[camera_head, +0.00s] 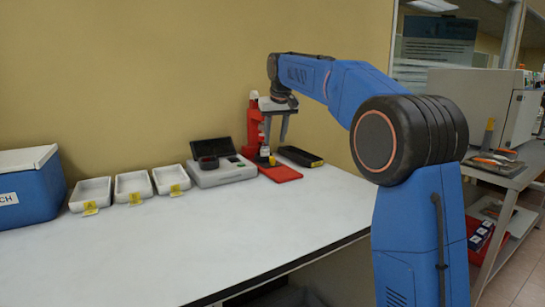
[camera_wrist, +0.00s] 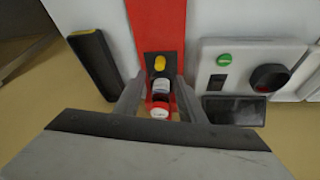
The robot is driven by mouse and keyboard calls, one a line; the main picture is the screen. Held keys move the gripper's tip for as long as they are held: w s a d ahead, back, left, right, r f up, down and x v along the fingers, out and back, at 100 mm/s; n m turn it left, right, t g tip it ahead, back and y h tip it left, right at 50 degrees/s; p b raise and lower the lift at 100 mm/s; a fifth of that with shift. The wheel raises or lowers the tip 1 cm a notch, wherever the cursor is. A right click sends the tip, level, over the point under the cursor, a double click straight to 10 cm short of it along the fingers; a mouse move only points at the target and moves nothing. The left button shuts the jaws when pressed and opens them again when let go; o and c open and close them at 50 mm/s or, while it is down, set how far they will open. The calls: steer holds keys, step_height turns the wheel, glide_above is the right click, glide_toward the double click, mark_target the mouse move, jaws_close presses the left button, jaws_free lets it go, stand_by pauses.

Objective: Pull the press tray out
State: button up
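The red press (camera_head: 254,128) stands against the wall at the back of the table, with a flat red base (camera_head: 281,174) in front. Its dark tray (camera_wrist: 152,60) carries a yellow knob (camera_wrist: 160,64) in the wrist view. A small bottle (camera_wrist: 161,87) with a white label and a red-and-white end is beside the knob; whether it rests on the tray I cannot tell. My gripper (camera_wrist: 162,82) points down over the press. Its fingers are apart on either side of the bottle, with visible gaps. In the head view my gripper (camera_head: 275,138) partly hides the press.
A grey instrument (camera_head: 222,173) with a black screen stands left of the press. Three white trays (camera_head: 133,186) and a blue box (camera_head: 30,190) are further left. The table's front (camera_head: 210,250) is clear.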

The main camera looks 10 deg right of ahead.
mark_target(272, 157)
steer(key=x, duration=0.9)
steer(key=shift+f, duration=0.15)
steer(key=shift+c, duration=0.5)
jaws_close()
